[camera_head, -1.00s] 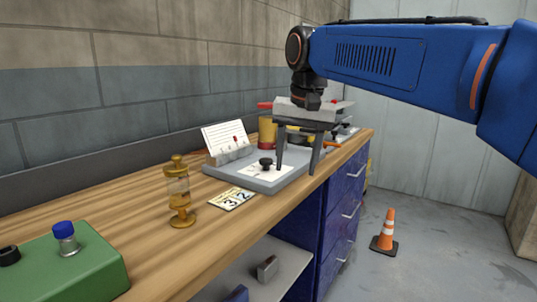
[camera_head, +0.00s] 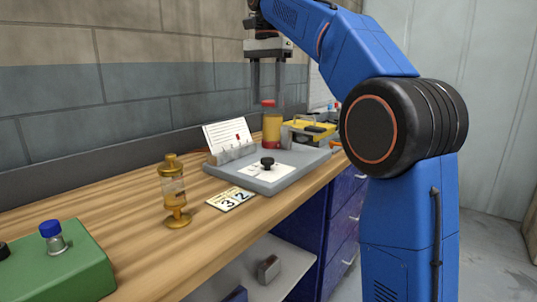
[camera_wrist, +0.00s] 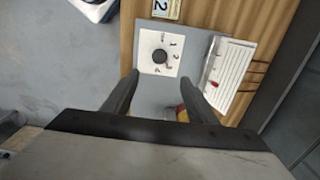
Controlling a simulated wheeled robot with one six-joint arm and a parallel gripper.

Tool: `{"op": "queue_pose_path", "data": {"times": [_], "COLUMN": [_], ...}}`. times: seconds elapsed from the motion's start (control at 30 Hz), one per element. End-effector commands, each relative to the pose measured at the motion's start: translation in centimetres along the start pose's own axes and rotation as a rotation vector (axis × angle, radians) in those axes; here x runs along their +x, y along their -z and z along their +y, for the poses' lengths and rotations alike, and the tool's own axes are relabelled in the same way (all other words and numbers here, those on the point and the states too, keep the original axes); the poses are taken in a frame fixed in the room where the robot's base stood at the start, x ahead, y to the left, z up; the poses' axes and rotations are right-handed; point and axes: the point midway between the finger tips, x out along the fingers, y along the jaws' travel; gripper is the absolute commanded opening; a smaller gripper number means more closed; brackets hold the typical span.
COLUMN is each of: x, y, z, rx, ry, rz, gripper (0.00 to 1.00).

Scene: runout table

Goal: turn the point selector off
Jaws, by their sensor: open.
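The point selector is a black knob (camera_head: 267,162) on a white plate, set on a grey panel tray (camera_head: 285,180) on the bench. In the wrist view the knob (camera_wrist: 160,57) sits mid-plate with small marks around it, some like digits; where it points is too small to tell. My gripper (camera_head: 267,88) is raised well above the panel, fingers down, apart and empty. In the wrist view my gripper (camera_wrist: 160,78) has its two fingers either side of the plate's near edge, with the knob just beyond them and not touched.
A lined card (camera_head: 227,133) stands on the panel's rear left. A brass oiler (camera_head: 172,190), a number card (camera_head: 231,199) and a green box (camera_head: 60,265) are left of it. A red-and-yellow canister (camera_head: 272,125) and yellow toolbox (camera_head: 308,131) stand behind.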

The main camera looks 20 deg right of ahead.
Motion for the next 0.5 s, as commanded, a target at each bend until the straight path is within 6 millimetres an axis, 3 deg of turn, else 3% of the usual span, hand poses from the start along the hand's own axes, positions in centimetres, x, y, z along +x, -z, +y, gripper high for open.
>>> {"op": "queue_pose_path", "data": {"times": [0.17,0.5], "x": [1.5,6.9], "y": [0.0,0.0], "z": [0.0,0.1], "rx": [0.000,-0.001], "ry": [-0.004,-0.006], "rz": [-0.002,-0.003], "gripper": [0.53,0.53]}}
